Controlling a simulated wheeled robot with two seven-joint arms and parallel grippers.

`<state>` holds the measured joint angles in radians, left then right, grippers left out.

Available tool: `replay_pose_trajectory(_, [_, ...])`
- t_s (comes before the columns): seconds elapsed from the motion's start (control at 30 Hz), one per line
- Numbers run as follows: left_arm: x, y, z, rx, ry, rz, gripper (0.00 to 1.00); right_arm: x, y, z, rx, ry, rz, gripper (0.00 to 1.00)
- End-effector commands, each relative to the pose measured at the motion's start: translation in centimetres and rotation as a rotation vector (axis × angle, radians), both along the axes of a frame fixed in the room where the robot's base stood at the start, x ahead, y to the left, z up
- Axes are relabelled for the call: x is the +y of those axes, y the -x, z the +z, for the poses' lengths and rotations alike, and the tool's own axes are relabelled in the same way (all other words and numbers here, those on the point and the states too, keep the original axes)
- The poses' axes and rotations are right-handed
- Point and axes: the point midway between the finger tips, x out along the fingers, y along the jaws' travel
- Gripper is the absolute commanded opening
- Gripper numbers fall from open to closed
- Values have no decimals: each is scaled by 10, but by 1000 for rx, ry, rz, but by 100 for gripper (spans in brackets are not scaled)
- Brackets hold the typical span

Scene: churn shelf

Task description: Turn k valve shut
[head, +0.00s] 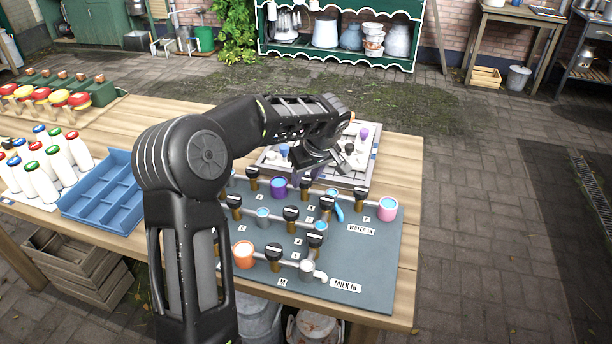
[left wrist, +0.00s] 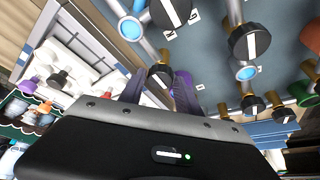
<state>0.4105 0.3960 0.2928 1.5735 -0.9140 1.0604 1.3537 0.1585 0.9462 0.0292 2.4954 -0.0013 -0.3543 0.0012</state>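The pipe board (head: 365,250) lies on the wooden table with several black valve knobs, each with a white bar. My left gripper (head: 312,168) hangs over the back row of the board. In the left wrist view my left gripper (left wrist: 160,88) has its two dark fingers apart, with a black knob (left wrist: 160,75) showing between their tips. I cannot tell whether they touch it. Another knob (left wrist: 249,41) shows to the right. My right gripper is out of view.
A grey tray (head: 358,178) with small pieces stands behind the board. A blue crate (head: 100,197) and several white bottles (head: 42,185) stand at left. Cups, such as a pink one (head: 387,208) and an orange one (head: 243,254), sit along the pipes, close to the knobs.

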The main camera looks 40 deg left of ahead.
Motion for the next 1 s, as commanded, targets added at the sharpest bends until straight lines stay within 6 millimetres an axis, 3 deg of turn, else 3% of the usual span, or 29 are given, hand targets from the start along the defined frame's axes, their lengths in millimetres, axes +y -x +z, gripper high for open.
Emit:
replay_pose_trajectory(0.47, [0,0,0,0,0,0,0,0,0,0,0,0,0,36])
replay_pose_trajectory(1.0, [0,0,-1,-2,0,-77,0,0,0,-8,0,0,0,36])
